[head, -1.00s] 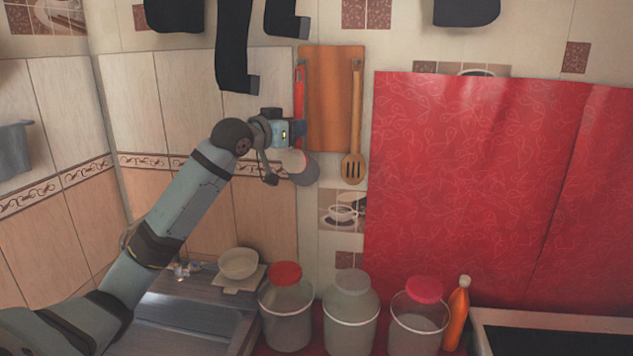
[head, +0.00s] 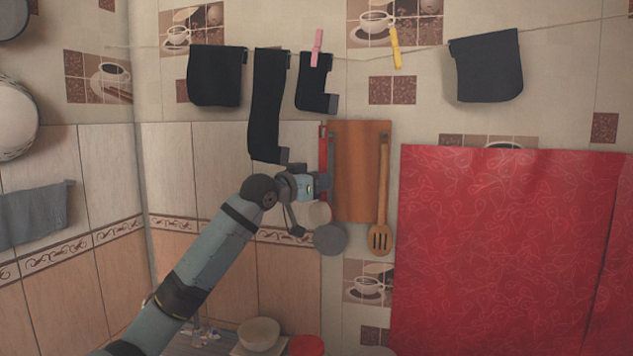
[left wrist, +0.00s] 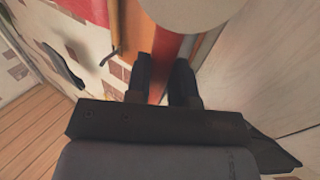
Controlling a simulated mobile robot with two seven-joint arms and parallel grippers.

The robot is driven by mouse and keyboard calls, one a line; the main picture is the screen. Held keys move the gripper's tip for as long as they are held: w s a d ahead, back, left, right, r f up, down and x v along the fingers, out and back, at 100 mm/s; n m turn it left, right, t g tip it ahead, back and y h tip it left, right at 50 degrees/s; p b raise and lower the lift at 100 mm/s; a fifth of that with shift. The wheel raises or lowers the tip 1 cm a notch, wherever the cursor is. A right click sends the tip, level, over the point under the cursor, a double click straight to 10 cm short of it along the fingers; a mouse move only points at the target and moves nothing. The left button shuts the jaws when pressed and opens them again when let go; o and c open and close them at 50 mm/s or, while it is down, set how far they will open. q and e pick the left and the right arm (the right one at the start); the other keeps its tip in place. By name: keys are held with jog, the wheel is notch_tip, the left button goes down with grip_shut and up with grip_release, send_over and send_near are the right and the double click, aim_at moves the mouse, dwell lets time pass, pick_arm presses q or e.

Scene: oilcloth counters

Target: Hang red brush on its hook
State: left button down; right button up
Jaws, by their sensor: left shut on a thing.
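The red brush (head: 323,158) is upright against the tiled wall, just left of the wooden cutting board. Its pale round head (head: 318,213) points down. My left gripper (head: 321,186) is shut on its red handle. In the left wrist view the red handle (left wrist: 166,55) runs between the fingers of my left gripper (left wrist: 160,80), with the pale round head (left wrist: 195,10) at the top edge. A small dark hook (head: 322,129) shows at the handle's upper end; I cannot tell whether the handle is on it. My right gripper is out of view.
The cutting board (head: 358,170) and a slotted wooden spatula (head: 381,205) hang close on the right. A grey round shape (head: 330,239), perhaps a shadow, shows below the brush. Black cloths (head: 266,105) hang on a line above. A red oilcloth (head: 500,240) covers the wall at right.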

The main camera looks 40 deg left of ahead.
pick_arm(q)
jog(key=w, duration=0.1)
jog(key=w+a, duration=0.1)
jog(key=w+a+p, duration=0.1)
jog(key=w, duration=0.1)
jog(key=shift+w+a+f, duration=0.1)
jog(key=shift+a+f, duration=0.05)
jog(key=shift+f, duration=0.25)
dwell(0.4)
jog(key=shift+f, duration=0.1)
dwell(0.4)
jog(key=c, duration=1.2)
grip_release()
jog(key=o, duration=0.3)
jog(key=shift+w+a+f, duration=0.2)
jog(key=shift+f, duration=0.05)
jog(key=shift+w+a+f, duration=0.1)
jog(key=shift+a, duration=0.05)
jog(key=s+b, duration=0.3)
jog(key=s, duration=1.1)
jog(key=shift+a+b, duration=0.15)
jog(key=shift+b, duration=0.25)
